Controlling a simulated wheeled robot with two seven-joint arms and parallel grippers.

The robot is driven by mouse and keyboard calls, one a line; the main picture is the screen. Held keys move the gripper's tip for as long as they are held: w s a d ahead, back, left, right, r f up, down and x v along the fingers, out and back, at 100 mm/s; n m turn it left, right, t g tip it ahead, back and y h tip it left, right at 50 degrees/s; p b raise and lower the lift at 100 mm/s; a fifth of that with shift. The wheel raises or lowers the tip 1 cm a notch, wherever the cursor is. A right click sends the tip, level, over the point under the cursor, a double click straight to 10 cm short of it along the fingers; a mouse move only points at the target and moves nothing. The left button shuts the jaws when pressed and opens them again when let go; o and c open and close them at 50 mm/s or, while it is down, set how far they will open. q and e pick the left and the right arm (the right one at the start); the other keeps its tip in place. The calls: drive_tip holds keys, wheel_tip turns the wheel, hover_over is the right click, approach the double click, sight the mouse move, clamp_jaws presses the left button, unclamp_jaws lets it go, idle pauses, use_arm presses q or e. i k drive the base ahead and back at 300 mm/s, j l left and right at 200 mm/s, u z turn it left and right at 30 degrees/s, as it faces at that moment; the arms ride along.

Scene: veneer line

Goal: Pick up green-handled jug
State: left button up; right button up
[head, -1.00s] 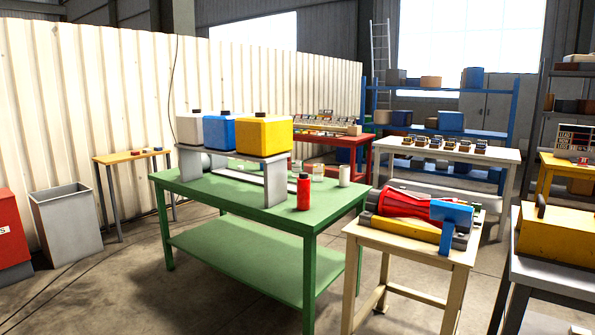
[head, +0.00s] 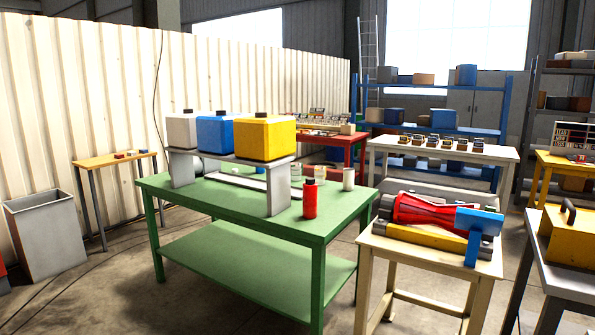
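I cannot make out a jug with a green handle in the head view. A white container (head: 182,131), a blue container (head: 215,134) and a yellow container (head: 264,139) stand in a row on a grey raised stand (head: 279,190) on the green table (head: 237,212). Each has a dark cap, and no green handle shows on them. A red bottle (head: 310,201) stands at the table's front right. A pale cup (head: 348,179) and small pale jars (head: 320,172) stand behind it. Neither of my grippers is in view.
A wooden table (head: 431,250) with a red and blue machine (head: 430,212) stands to the right. A yellow toolbox (head: 568,240) sits on a grey bench at the far right. A grey bin (head: 46,238) is at the left. Open floor (head: 115,290) lies left of the green table.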

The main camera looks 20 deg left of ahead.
sight(296, 169)
drive_tip(key=i+j, duration=0.2)
drive_tip(key=j, duration=0.3)
drive_tip(key=i+j+z, duration=0.15)
drive_tip(key=j, duration=0.35)
drive_tip(key=i+j, duration=0.2)
drive_tip(key=j, duration=0.3)
drive_tip(key=i+j+z, duration=0.15)
drive_tip(key=j, duration=0.35)
drive_tip(key=i+j, duration=0.2)
drive_tip(key=j, duration=0.35)
drive_tip(key=i+j+z, duration=0.15)
drive_tip(key=j, duration=0.35)
drive_tip(key=i+j, duration=0.1)
drive_tip(key=j, duration=0.45)
drive_tip(key=i+j+z, duration=0.15)
drive_tip(key=j, duration=0.4)
